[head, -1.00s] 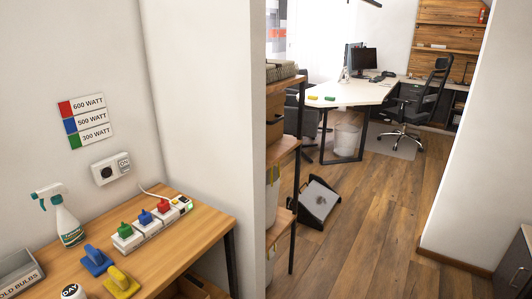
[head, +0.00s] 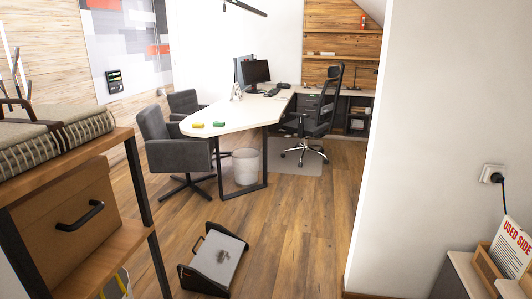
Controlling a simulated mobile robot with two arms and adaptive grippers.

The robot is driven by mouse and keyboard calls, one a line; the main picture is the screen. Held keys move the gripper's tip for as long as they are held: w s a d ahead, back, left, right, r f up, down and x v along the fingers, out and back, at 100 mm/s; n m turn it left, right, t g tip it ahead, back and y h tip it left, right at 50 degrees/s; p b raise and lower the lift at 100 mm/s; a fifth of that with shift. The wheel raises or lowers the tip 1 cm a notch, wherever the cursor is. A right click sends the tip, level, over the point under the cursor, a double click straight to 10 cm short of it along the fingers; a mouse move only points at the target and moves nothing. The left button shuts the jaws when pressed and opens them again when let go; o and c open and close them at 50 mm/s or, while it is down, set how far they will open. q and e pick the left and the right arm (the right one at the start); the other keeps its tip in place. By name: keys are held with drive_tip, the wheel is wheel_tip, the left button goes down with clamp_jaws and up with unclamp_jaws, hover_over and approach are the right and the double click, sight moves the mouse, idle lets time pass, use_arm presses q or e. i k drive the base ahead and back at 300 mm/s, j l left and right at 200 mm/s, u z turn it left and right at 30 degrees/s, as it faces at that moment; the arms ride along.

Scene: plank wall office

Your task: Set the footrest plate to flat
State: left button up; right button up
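The footrest stands on the wood floor in the lower middle of the head view. Its light grey plate (head: 220,256) is tilted within a black frame (head: 205,282), with the far edge looking higher than the near one. A small dark grey patch or object lies on the middle of the plate; I cannot tell what it is. A small handle-like part shows at the frame's left side. Neither of my grippers is in view.
A shelf unit with a cardboard box (head: 65,222) stands at left. A white desk (head: 235,116), grey chairs (head: 178,150), a waste bin (head: 246,167) and a black office chair (head: 322,115) are beyond. A white wall (head: 440,130) bounds the right. Floor right of the footrest is clear.

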sight(218, 257)
drive_tip(key=i, duration=0.65)
drive_tip(key=i+l+u, duration=0.15)
drive_tip(key=i, duration=0.45)
drive_tip(key=i+l, duration=0.1)
drive_tip(key=i, duration=0.55)
drive_tip(key=j+u, duration=0.05)
